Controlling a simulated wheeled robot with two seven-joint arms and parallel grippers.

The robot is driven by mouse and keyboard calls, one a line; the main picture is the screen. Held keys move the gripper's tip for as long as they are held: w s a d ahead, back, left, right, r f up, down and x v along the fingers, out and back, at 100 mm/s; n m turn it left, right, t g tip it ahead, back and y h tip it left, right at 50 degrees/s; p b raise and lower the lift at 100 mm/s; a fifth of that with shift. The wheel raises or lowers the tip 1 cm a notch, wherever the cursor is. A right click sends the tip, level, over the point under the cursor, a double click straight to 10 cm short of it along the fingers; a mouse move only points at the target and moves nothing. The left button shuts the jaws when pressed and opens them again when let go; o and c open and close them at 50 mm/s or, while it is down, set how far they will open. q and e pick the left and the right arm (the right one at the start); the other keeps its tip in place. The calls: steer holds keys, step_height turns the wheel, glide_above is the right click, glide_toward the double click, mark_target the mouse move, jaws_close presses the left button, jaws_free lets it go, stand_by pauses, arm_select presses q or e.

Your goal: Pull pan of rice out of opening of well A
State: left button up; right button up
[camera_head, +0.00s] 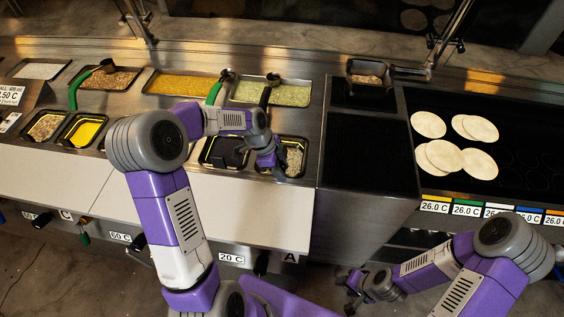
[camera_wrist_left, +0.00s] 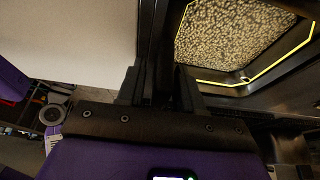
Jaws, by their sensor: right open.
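The pan of rice (camera_head: 295,159) sits in the front-row opening above the label A (camera_head: 290,257). In the left wrist view the rice (camera_wrist_left: 235,38) is pale and grainy, inside a yellow-edged dark rim (camera_wrist_left: 222,83). My left gripper (camera_head: 272,172) is down at the left front side of this pan and covers part of it. In the left wrist view my left gripper's dark fingers (camera_wrist_left: 162,82) stand at the pan's left edge, with a narrow dark gap between them. Whether they touch or clasp the rim is unclear. My right gripper (camera_head: 357,290) is open and empty, low in front of the counter.
A dark front-row opening (camera_head: 225,152) lies just left of the rice pan. Several filled pans (camera_head: 180,84) line the back row. A dark-topped block (camera_head: 365,155) stands to the right, then a griddle (camera_head: 535,150) with several tortillas (camera_head: 445,157). The white counter front (camera_head: 250,210) is clear.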

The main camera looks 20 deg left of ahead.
arm_select(q)
jaws_close()
steer(key=shift+w+r, duration=0.1)
step_height(320, 180, up, 10)
steer(key=shift+p, duration=0.95)
steer(key=shift+r+p, duration=0.95)
steer(key=shift+r, duration=0.5)
steer(key=shift+r+p, duration=1.1)
steer(key=shift+r, duration=0.5)
